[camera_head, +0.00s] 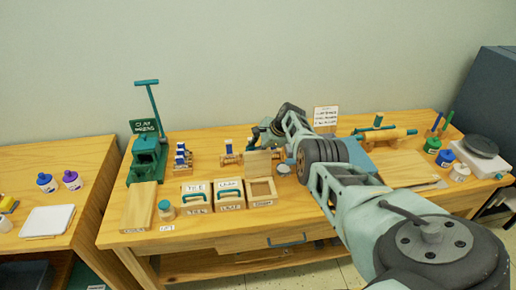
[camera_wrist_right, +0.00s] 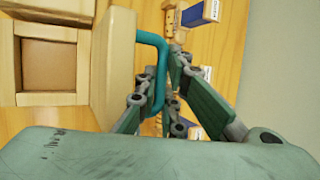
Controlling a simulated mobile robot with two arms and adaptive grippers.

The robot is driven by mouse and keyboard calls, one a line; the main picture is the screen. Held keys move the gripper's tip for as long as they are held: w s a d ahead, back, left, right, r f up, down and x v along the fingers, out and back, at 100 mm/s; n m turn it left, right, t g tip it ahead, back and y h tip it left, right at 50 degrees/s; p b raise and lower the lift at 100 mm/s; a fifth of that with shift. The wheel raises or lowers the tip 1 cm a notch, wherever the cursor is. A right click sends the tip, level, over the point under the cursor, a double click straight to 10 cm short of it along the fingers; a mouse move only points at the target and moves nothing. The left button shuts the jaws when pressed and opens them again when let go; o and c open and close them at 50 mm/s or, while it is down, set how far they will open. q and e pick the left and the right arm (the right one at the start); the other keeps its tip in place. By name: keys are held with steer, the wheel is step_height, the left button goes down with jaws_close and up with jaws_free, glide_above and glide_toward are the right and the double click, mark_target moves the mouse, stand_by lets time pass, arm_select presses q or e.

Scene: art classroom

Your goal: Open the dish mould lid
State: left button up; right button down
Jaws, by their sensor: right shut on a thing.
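The dish mould (camera_head: 262,201) is the rightmost of the small wooden boxes at the table's front. It is open on top, and its square hollow shows in the wrist view (camera_wrist_right: 51,63). Its wooden lid (camera_head: 258,163) stands about upright at the box's back edge; in the wrist view the lid (camera_wrist_right: 112,65) is seen edge-on with its teal handle (camera_wrist_right: 158,50). My right gripper (camera_wrist_right: 165,88) is shut on that handle, behind the lid. In the head view the right gripper (camera_head: 262,135) is partly hidden by its own wrist. My left gripper is not in view.
Two closed boxes with teal handles, the tile mould (camera_head: 196,198) and the leaf mould (camera_head: 230,193), stand left of the dish mould. A green clay press (camera_head: 146,160), small stamps (camera_head: 182,158) and a rolling pin (camera_head: 386,134) are also on the table.

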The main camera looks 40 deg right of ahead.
steer(key=shift+w+f, duration=0.1)
steer(key=shift+w, duration=0.05)
steer(key=c, duration=2.2)
jaws_free()
steer(key=shift+o, duration=0.2)
